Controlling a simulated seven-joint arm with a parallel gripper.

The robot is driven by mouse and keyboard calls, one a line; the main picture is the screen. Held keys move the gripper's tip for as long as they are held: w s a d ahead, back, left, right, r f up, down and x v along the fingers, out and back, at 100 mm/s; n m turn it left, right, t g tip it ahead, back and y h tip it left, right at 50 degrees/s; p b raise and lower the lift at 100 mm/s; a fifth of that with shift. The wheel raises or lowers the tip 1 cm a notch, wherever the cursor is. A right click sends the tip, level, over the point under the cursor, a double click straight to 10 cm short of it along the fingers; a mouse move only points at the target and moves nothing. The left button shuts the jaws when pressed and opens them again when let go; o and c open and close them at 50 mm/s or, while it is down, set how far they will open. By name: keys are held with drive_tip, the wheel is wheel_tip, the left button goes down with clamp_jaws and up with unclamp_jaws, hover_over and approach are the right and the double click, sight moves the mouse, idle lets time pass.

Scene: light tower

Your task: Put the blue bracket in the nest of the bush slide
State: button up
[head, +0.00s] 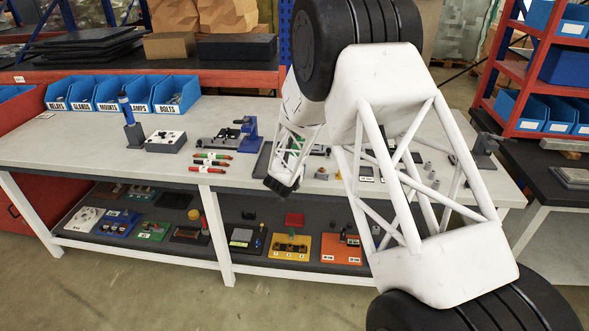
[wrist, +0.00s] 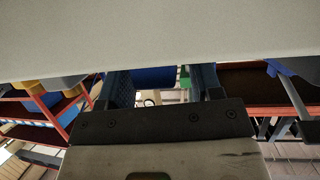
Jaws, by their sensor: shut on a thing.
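My gripper (head: 283,186) hangs in front of the workbench's front edge in the head view, small, dark and partly hidden by my arm. In the wrist view my gripper (wrist: 162,88) shows two dark fingers set apart, with a blue patch, which I take to be the blue bracket (wrist: 155,77), between them. Its shape and seating in the jaws are not clear. A grey fixture with dark parts and an upright blue block (head: 249,131) stands on the bench left of my arm. I cannot tell whether it is the bush slide, and no nest can be made out.
A lower shelf carries several coloured kits. A pale surface (wrist: 160,35) fills the wrist view's top.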

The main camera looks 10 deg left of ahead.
drive_tip(key=o, duration=1.1)
drive_tip(key=shift+f, duration=0.15)
drive_tip(key=shift+v, duration=3.9)
drive_tip(key=shift+f, duration=0.1)
